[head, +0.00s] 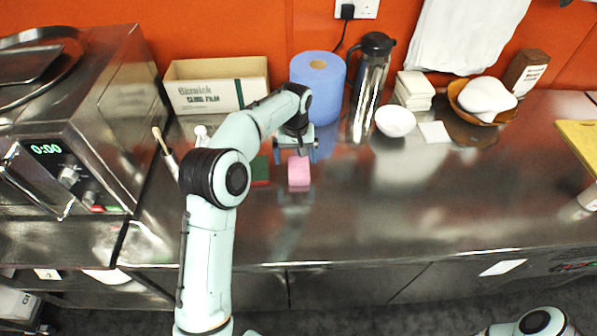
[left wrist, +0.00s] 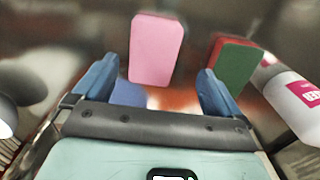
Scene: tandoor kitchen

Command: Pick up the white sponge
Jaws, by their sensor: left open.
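A small white square (head: 434,132) lies flat on the steel counter, right of the white bowl; I cannot tell whether it is a sponge or a folded cloth. A pink sponge (head: 299,171) is on the counter just in front of my left gripper (head: 296,146). In the left wrist view the pink sponge (left wrist: 156,50) appears ahead, between the two spread blue fingers of the left gripper (left wrist: 155,88), with nothing held. A green and red sponge (head: 260,171) lies left of the pink one; it also shows in the left wrist view (left wrist: 233,64). My right gripper is out of view.
A blue paper roll (head: 318,88), steel flask (head: 370,90), white bowl (head: 395,121) and white stack (head: 414,89) stand behind. A cardboard box (head: 216,86) and oven (head: 75,130) are left. The front right counter is clear.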

